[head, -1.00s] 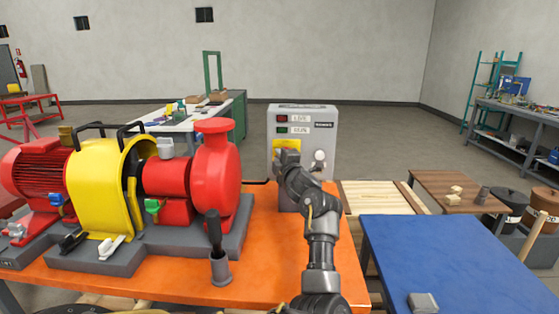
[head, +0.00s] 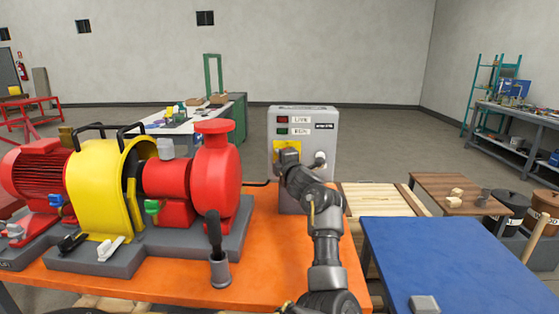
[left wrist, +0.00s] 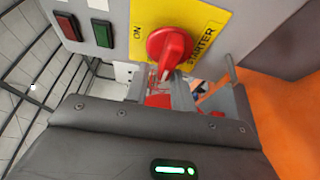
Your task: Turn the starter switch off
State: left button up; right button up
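The starter switch is a red rotary knob (left wrist: 168,47) on a yellow plate (left wrist: 205,25) lettered "ON" and "STARTER", in the left wrist view. The plate also shows in the head view (head: 278,147) on the front of a grey control box (head: 327,147). My left gripper (head: 287,157) is in front of the plate and hides the knob there. In the left wrist view the gripper (left wrist: 185,85) has its fingers spread apart, just in front of the knob. Whether a finger touches the knob I cannot tell. My right gripper is not in view.
The box stands on an orange bench (head: 275,240) with a red pump (head: 215,175), a yellow guard (head: 95,195) and a grey cup with a dark handle (head: 219,268) to the left. A blue table (head: 460,265) is at the right.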

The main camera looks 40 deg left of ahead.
pick_arm(q)
jog(key=shift+o, duration=0.8)
jog(key=shift+w+d+f, duration=0.1)
jog(key=shift+w+f, duration=0.1)
jog(key=shift+w, duration=0.05)
jog(key=shift+s, duration=0.15)
